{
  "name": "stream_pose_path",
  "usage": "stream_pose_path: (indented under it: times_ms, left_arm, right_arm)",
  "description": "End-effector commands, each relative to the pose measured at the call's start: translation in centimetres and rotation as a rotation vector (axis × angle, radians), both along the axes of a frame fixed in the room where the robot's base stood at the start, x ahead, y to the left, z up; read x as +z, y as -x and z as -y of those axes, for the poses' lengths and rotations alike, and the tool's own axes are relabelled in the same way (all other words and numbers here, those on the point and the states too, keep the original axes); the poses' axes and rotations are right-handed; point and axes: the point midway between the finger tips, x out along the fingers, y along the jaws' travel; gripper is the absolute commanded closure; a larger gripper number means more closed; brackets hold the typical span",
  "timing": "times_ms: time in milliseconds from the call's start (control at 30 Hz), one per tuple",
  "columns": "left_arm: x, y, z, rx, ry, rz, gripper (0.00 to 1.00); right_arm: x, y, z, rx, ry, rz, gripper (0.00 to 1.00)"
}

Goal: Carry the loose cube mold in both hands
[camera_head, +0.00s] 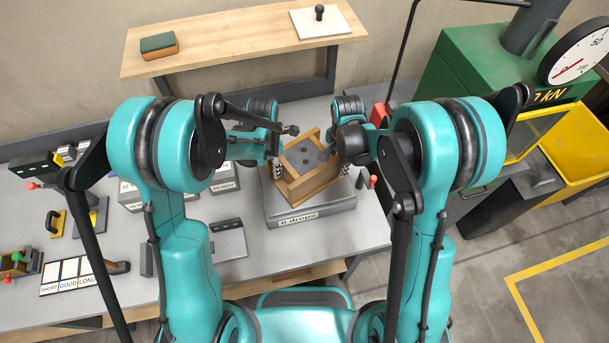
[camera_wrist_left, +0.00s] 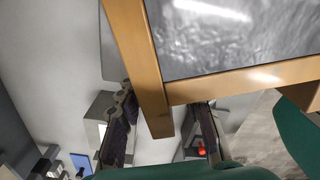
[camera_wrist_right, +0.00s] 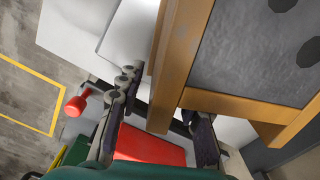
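The cube mold (camera_head: 301,188) is a light wooden frame around a grey, dark-spotted face. It sits turned at an angle over the grey platform marked "0 drops" (camera_head: 318,213); I cannot tell if it touches it. My left gripper (camera_head: 277,163) is at its left side. In the left wrist view its fingers (camera_wrist_left: 163,105) stand apart around a protruding wooden end (camera_wrist_left: 150,100), with a gap at the right finger. My right gripper (camera_head: 343,163) is at the right side. In the right wrist view its fingers (camera_wrist_right: 165,105) straddle another wooden end (camera_wrist_right: 160,112) with gaps.
A wooden shelf (camera_head: 230,45) with a sponge-like block (camera_head: 158,46) and a white plate (camera_head: 320,24) is behind. A green press (camera_head: 470,65) and yellow bin (camera_head: 580,150) stand right. Labelled cards (camera_head: 68,276) and tools lie left. A red-knobbed lever (camera_head: 373,180) is close to my right gripper.

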Motion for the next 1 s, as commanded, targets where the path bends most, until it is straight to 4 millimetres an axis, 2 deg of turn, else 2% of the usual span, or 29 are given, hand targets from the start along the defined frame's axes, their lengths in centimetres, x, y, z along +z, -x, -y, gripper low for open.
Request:
stream_pose_path:
  times_ms: [400, 500, 667, 767, 867, 1000]
  left_arm:
    - [8.3, 0.1, 0.0, 0.000, 0.000, 0.000, 0.64]
    - [9.9, 0.1, 0.0, 0.000, 0.000, 0.000, 0.64]
    - [11.2, 0.1, 0.0, 0.000, 0.000, 0.000, 0.64]
    - [11.4, 0.1, 0.0, 0.000, 0.000, 0.000, 0.64]
    - [11.4, 0.1, 0.0, 0.000, 0.000, 0.000, 0.64]
    - [11.4, 0.1, 0.0, 0.000, 0.000, 0.000, 0.64]
  right_arm:
    - [0.0, 0.0, 0.0, 0.000, 0.000, 0.000, 0.64]
    - [0.0, 0.0, 0.0, 0.000, 0.000, 0.000, 0.64]
    - [0.1, 0.0, 0.0, 0.000, 0.000, 0.000, 0.64]
    - [0.9, 0.0, 0.0, 0.000, 0.000, 0.000, 0.64]
    - [2.5, 0.1, 0.0, 0.000, 0.000, 0.000, 0.64]
    - [5.6, 0.1, 0.0, 0.000, 0.000, 0.000, 0.64]
